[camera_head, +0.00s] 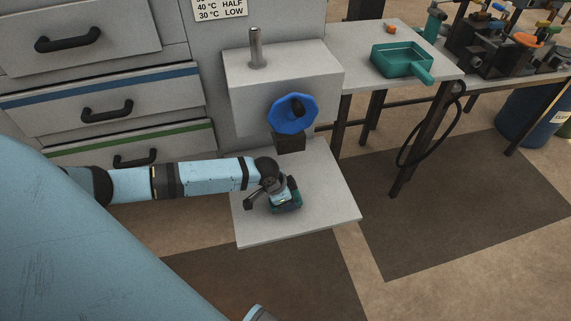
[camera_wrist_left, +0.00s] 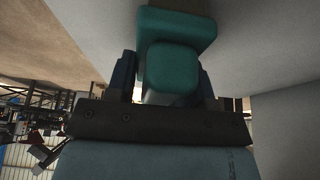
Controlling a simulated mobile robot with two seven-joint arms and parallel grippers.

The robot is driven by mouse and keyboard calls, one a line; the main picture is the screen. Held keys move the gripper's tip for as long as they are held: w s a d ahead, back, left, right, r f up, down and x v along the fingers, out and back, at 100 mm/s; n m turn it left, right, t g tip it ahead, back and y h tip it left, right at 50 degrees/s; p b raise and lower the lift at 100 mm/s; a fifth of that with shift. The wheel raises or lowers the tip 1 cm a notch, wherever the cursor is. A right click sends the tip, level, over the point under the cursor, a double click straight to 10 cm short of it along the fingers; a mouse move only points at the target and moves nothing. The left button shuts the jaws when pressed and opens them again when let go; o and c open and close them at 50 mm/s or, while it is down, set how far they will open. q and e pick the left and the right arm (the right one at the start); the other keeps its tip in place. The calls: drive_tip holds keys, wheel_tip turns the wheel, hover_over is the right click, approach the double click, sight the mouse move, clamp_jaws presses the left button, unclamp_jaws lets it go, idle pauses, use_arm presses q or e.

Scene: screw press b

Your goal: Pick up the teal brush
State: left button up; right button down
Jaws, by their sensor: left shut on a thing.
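The teal brush (camera_head: 290,207) is at the white base plate of the press in the head view, partly hidden by my left gripper (camera_head: 284,194). In the left wrist view the teal brush (camera_wrist_left: 174,70) fills the space between the two dark blue fingers, which are shut on its block-like grip. Its wider part extends beyond the fingers. I cannot tell whether the brush touches the plate. My right gripper is not in view.
The press's blue handwheel (camera_head: 292,114) and dark block (camera_head: 289,142) stand just behind my left gripper. Grey drawers (camera_head: 100,95) are to the left. A teal dustpan (camera_head: 402,61) sits on the side table (camera_head: 350,45) at right. The plate's front (camera_head: 325,218) is clear.

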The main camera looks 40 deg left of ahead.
use_arm(q)
drive_tip(key=shift+r, duration=0.1)
drive_tip(key=shift+r, duration=0.55)
wheel_tip(320, 180, up, 2)
drive_tip(key=shift+r+p, duration=0.1)
drive_tip(key=shift+p, duration=0.25)
drive_tip(key=s+a, duration=1.1)
drive_tip(key=s, duration=0.2)
drive_tip(key=shift+s+a+p, duration=0.35)
drive_tip(key=shift+a+p, duration=0.05)
drive_tip(key=shift+p, duration=0.05)
drive_tip(key=o, duration=0.4)
drive_tip(key=shift+c, duration=0.2)
drive_tip(key=c, duration=0.4)
drive_tip(key=shift+d+r, duration=0.1)
